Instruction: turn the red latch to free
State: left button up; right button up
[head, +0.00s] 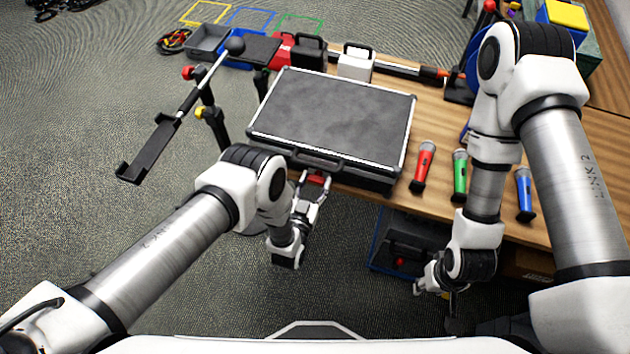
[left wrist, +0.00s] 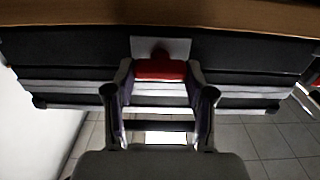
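The red latch (head: 318,179) is on the front side of the black case with silver edges (head: 335,115), just below its handle. In the left wrist view the red latch (left wrist: 160,68) lies crosswise on a grey plate. My left gripper (head: 312,190) is at the case front. Its fingers, seen in the left wrist view (left wrist: 160,75), are on both ends of the latch, with no clear gap. The fingertips partly hide the latch ends. My right gripper (head: 436,285) hangs low in front of the table, away from the case; its fingers are too small to read.
A blue bin (head: 385,262) is below the table edge. A phone-like stand (head: 150,150) is left.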

pick_arm(q)
jog(key=shift+n, duration=0.5)
jog(key=n, duration=0.3)
jog(key=shift+w+a+n+b, duration=0.1)
jog(key=shift+a+n+b, duration=0.05)
jog(key=shift+n+b, duration=0.25)
jog(key=n, duration=0.4)
jog(key=shift+a+n, duration=0.1)
jog(key=shift+n, duration=0.2)
jog(key=n, duration=0.8)
jog(key=shift+w+a+f, duration=0.1)
jog(key=shift+f, duration=0.05)
jog(key=shift+n, duration=0.4)
jog(key=o, duration=1.2)
jog(key=shift+f, duration=0.1)
jog(key=shift+c, duration=0.2)
